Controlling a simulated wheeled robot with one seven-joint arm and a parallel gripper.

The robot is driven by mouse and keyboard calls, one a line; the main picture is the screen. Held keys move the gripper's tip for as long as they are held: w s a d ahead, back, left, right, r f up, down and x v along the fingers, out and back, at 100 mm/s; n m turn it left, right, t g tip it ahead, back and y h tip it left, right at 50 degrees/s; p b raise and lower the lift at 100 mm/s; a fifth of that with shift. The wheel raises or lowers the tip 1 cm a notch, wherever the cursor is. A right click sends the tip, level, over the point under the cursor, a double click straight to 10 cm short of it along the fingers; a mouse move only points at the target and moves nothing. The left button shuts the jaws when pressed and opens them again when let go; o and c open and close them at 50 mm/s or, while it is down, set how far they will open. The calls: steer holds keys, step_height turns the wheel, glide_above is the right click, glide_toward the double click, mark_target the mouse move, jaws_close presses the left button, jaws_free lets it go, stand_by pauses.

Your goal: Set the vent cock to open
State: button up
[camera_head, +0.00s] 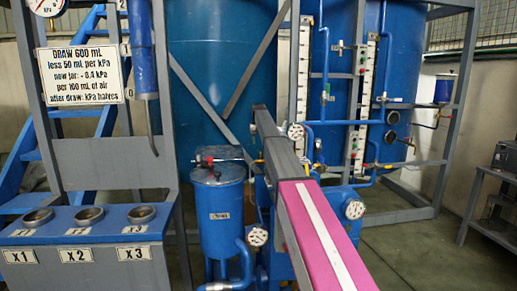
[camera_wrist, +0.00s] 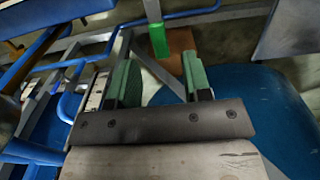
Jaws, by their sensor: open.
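My gripper (camera_wrist: 160,78) is open, with two green-padded fingers set wide apart and nothing held between them. In the head view my arm reaches forward past the small blue vessel, and I cannot make out the fingers there. A red-tipped fitting (camera_head: 205,160) with a thin horizontal rod sits on top of the small blue vessel (camera_head: 221,215). I cannot tell whether it is the vent cock, or how any cock is set. In the wrist view a bright green cylinder (camera_wrist: 158,40) and a brown block (camera_wrist: 175,58) lie beyond the fingers, apart from them.
A blue rack (camera_head: 85,250) with ports marked X1, X2 and X3 stands at the left, below a sign (camera_head: 81,74). Large blue tanks (camera_head: 222,70) with gauges and pipes fill the back. A grey metal table (camera_head: 490,232) stands at the right; floor before it is clear.

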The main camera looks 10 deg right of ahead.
mark_target(259, 149)
steer(key=shift+f, duration=1.95)
jaws_close()
steer(key=shift+d, duration=0.1)
steer(key=shift+s+d+m, duration=0.85)
steer(key=shift+m, duration=2.05)
steer(key=shift+s+d+m, duration=0.8)
steer(key=shift+m, duration=2.1)
steer(key=shift+s+d+m, duration=0.85)
steer(key=shift+m, duration=2.05)
